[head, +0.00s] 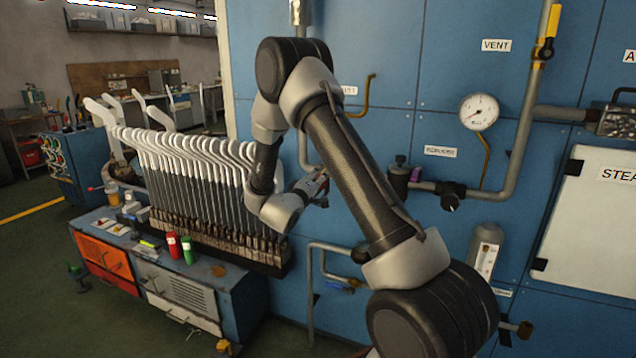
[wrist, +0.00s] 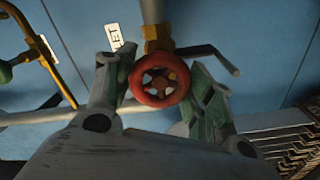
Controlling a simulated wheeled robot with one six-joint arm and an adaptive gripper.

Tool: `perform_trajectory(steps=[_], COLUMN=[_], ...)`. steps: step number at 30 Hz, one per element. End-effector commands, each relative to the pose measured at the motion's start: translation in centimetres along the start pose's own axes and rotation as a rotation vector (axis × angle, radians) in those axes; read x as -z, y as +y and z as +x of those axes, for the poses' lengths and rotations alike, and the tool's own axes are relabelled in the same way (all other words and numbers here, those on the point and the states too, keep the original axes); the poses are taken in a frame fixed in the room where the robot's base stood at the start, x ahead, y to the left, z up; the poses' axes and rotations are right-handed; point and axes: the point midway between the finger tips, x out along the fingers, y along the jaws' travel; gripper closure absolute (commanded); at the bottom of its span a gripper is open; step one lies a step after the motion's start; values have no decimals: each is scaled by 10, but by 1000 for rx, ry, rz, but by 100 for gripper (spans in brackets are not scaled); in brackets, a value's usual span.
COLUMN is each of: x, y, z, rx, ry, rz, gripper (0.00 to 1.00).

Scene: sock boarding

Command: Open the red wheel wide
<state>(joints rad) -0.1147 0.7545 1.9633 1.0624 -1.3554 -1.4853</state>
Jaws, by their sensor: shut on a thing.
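The red wheel (wrist: 144,98) is a small round spoked handwheel on a brass valve (wrist: 157,40), in the middle of the wrist view. My gripper (wrist: 160,88) has one finger on each side of the wheel and is shut on its rim. In the head view my gripper (head: 318,188) is at the blue wall panel, right of the row of white sock forms. The wheel is hidden or too small to make out there.
A row of white sock forms (head: 190,150) stands left of my gripper above a bench (head: 235,285) with red and green containers. The blue panel (head: 385,130) carries pipes, a gauge (head: 479,112) and a yellow-handled valve (head: 547,45). A grey lever (wrist: 212,55) sticks out beside the wheel.

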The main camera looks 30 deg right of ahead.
Motion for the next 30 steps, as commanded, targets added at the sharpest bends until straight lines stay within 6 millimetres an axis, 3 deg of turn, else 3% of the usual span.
perform_trajectory(steps=[15, 30], x=[-3, -3], y=[-3, -3], z=[-1, -1], rx=[6, 7], ry=[-4, -4], rz=[-463, -681], gripper=[71, 71])
